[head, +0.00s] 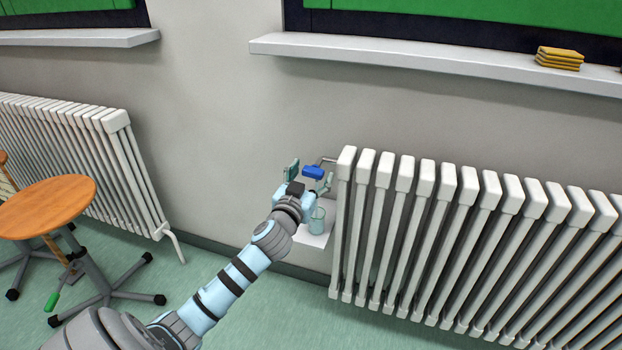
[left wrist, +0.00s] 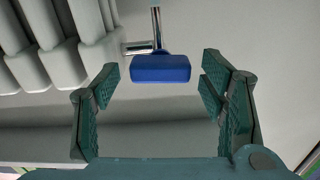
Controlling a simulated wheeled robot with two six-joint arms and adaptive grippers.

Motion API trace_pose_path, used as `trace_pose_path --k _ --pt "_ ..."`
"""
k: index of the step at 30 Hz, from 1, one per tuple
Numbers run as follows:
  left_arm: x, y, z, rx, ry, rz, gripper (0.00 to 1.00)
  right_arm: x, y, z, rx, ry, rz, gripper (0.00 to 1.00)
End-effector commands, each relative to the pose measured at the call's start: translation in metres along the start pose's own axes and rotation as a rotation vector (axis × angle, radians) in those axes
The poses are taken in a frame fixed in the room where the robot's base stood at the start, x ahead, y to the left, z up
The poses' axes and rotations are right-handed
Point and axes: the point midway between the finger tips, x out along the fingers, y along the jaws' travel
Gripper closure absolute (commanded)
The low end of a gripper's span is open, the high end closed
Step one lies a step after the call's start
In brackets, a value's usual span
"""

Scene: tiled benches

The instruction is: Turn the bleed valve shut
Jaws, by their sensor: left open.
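The bleed valve has a blue handle (head: 313,172) on a metal stem (head: 327,161) at the upper left end of the right radiator. In the left wrist view the blue handle (left wrist: 160,69) lies crosswise, with its stem (left wrist: 157,28) behind it. My left gripper (head: 308,174) is open, with its fingers on either side of the handle. In the left wrist view the gripper (left wrist: 160,85) shows gaps between both green fingers and the handle, so they do not appear to touch it. My right gripper is not in view.
The white ribbed radiator (head: 450,235) stands close to the right of my gripper. A clear glass (head: 317,220) stands on a white sheet or ledge (head: 312,238) below it. A stool (head: 50,205) and another radiator (head: 90,150) are at left. Yellow sponges (head: 559,58) lie on the sill.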

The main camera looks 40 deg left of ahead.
Motion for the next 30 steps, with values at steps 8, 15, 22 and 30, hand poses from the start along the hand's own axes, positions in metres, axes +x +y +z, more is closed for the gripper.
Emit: trace_pose_path --k 8,15,22,30 --pt "0.0027 0.0 -0.0001 -0.001 -0.001 0.0 0.35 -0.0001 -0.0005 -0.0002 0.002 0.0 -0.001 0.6" --pt "0.0024 0.0001 0.0 -0.001 -0.001 0.0 0.73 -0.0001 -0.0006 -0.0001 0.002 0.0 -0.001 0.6" --pt "0.0023 0.0002 0.0 0.004 -0.001 0.0 0.83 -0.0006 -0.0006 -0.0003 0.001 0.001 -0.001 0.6" --pt "0.0022 0.0004 -0.001 0.081 -0.002 0.0 0.83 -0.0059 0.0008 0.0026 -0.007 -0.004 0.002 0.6"
